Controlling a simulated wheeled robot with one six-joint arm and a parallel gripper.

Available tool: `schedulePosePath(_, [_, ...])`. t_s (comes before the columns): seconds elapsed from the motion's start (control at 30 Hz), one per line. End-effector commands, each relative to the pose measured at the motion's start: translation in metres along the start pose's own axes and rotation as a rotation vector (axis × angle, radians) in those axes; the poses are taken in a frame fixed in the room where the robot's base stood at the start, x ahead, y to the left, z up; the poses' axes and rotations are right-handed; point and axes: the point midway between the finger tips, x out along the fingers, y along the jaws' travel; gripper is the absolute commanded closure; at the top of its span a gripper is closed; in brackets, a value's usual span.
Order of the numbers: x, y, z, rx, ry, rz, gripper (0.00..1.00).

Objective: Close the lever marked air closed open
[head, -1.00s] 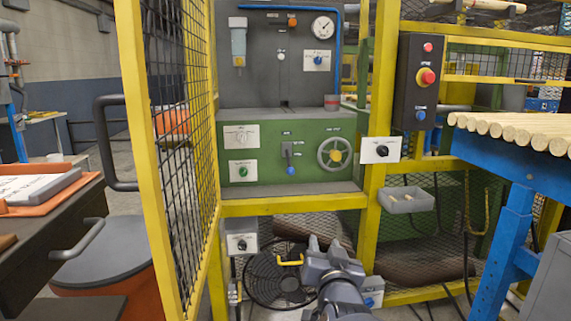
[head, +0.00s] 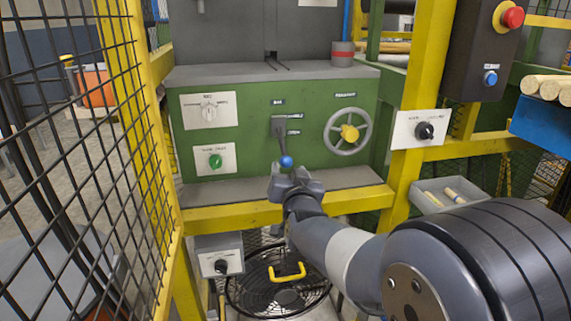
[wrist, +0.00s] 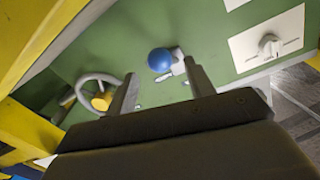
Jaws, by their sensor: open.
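The lever (head: 282,140) is a dark arm with a blue ball on its end, mounted on the green panel (head: 240,150) under a small label too small to read. It points down and slightly right, toward me. Two small position labels sit to its right. My gripper (head: 290,176) is just below the blue ball in the head view. In the wrist view the blue ball (wrist: 160,60) shows between and past the two spread fingers of my gripper (wrist: 162,84). The jaws are open and do not grip it. Whether a finger touches the ball I cannot tell.
A grey handwheel with yellow hub (head: 348,133) is right of the lever. A white knob (head: 209,111) and a green knob (head: 215,160) are left. A yellow rail (head: 250,215) runs below the panel. A mesh fence (head: 80,150) stands at left, a red emergency button (head: 512,17) at upper right.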

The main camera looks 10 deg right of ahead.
Motion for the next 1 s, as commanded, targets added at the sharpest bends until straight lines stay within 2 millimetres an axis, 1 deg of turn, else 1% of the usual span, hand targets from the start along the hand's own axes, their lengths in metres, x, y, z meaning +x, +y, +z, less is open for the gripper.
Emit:
schedulePosePath(0.03, [0.010,0.001,0.002,0.000,-0.001,0.001,0.49])
schedulePosePath(0.1, [0.021,0.001,0.002,0.001,0.000,0.001,0.49])
schedulePosePath(0.3, [0.045,0.000,0.001,0.001,0.000,0.000,0.49])
schedulePosePath(0.5, [0.054,0.000,0.001,0.001,-0.001,0.000,0.49])
schedulePosePath(0.73, [0.055,0.000,0.000,0.001,-0.001,0.000,0.49])
schedulePosePath(0.77, [0.055,0.000,0.000,0.001,-0.001,0.000,0.50])
schedulePosePath(1.0, [0.055,0.000,0.000,0.001,-0.001,0.000,0.70])
